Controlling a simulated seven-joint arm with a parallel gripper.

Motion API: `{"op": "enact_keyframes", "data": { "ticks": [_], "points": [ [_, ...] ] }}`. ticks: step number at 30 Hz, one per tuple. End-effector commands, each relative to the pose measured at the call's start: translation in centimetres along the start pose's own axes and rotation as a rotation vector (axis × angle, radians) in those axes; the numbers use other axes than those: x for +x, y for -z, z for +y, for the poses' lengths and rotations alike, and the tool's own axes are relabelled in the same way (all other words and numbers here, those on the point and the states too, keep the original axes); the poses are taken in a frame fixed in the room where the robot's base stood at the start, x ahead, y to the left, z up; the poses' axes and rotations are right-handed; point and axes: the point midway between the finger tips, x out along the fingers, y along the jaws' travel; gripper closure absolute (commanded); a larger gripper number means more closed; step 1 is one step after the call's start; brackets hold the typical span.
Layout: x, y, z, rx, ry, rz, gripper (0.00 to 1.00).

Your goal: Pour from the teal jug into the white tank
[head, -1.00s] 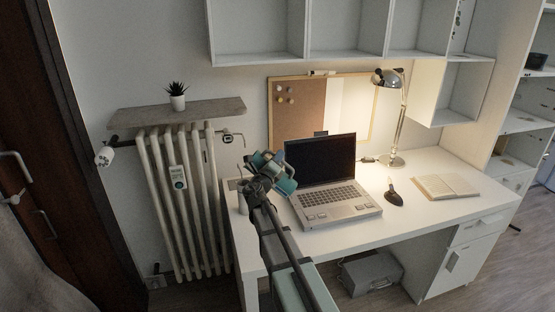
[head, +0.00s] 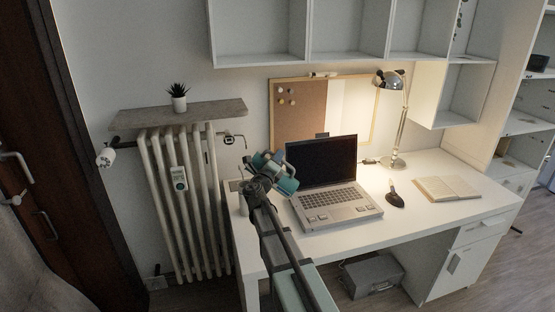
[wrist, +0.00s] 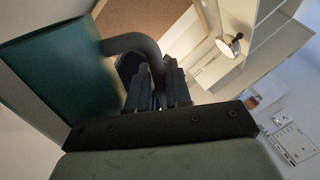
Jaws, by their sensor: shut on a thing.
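The teal jug (head: 287,184) is in the air over the left end of the desk, in front of the laptop's left side. It looks tilted. In the wrist view its teal wall (wrist: 62,72) fills the upper left, and its dark curved handle (wrist: 143,45) runs between my fingers. My gripper (head: 262,182) is shut on that handle; its dark fingers (wrist: 160,90) also show in the wrist view. A pale object (head: 243,204) at the desk's left end, partly behind my arm, may be the white tank. I cannot see the jug's contents or any stream.
An open laptop (head: 334,200) stands right of the jug on the white desk (head: 420,222). A radiator (head: 185,205) is left of the desk; shelves (head: 345,30) hang above.

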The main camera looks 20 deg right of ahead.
Motion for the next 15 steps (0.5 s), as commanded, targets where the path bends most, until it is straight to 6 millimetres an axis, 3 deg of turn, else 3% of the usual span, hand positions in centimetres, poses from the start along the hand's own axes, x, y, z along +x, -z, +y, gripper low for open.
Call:
{"op": "enact_keyframes", "data": {
  "ticks": [15],
  "points": [
    [0.04, -0.44, -0.18, -0.036, 0.001, -0.008, 1.00]
  ]
}}
